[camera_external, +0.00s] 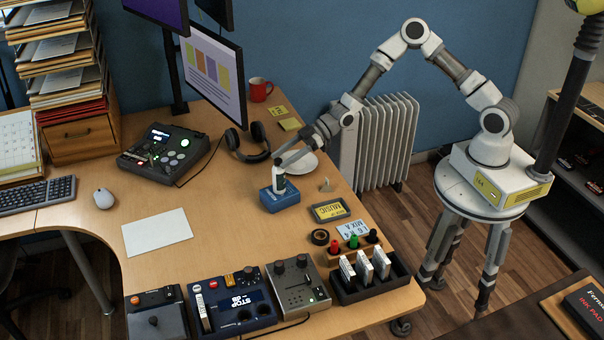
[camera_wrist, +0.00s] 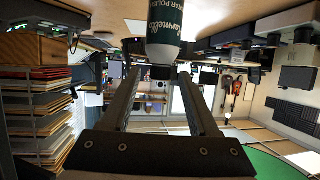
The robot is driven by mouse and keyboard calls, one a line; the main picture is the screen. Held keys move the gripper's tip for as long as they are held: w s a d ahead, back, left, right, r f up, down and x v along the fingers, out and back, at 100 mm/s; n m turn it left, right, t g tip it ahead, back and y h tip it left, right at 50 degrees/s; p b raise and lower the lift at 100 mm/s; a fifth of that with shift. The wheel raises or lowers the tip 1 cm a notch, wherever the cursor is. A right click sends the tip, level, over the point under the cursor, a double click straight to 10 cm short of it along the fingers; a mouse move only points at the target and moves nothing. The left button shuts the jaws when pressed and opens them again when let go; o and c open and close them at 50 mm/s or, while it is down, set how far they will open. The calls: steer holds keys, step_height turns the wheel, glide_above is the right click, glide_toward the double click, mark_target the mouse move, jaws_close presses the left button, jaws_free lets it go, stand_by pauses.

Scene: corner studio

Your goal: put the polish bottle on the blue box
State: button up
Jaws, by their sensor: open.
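The polish bottle (camera_external: 279,183) is small, pale and dark-labelled. It appears to stand upright on the blue box (camera_external: 282,199) on the desk; their contact is too small to see clearly. In the wrist view, which shows the room upside down, the bottle (camera_wrist: 164,30) has a dark label with white lettering and a black cap (camera_wrist: 163,72). My gripper (camera_external: 284,165) is just above the bottle. In the wrist view, my gripper (camera_wrist: 161,76) is open, with the cap near and between its fingertips. The blue box cannot be made out there.
Headphones (camera_external: 247,143) and a white rounded object (camera_external: 298,163) are close behind. A yellow-and-black MUSIC case (camera_external: 328,210), black tape roll (camera_external: 320,237) and black rack (camera_external: 372,284) are to the right and front. The desk (camera_external: 225,205) is clear left of the box.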

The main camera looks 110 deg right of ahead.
steer(key=a+v, duration=0.1)
steer(key=v, duration=0.5)
steer(key=shift+s+d+p, duration=0.35)
steer(key=shift+d, duration=0.2)
steer(key=shift+r, duration=0.1)
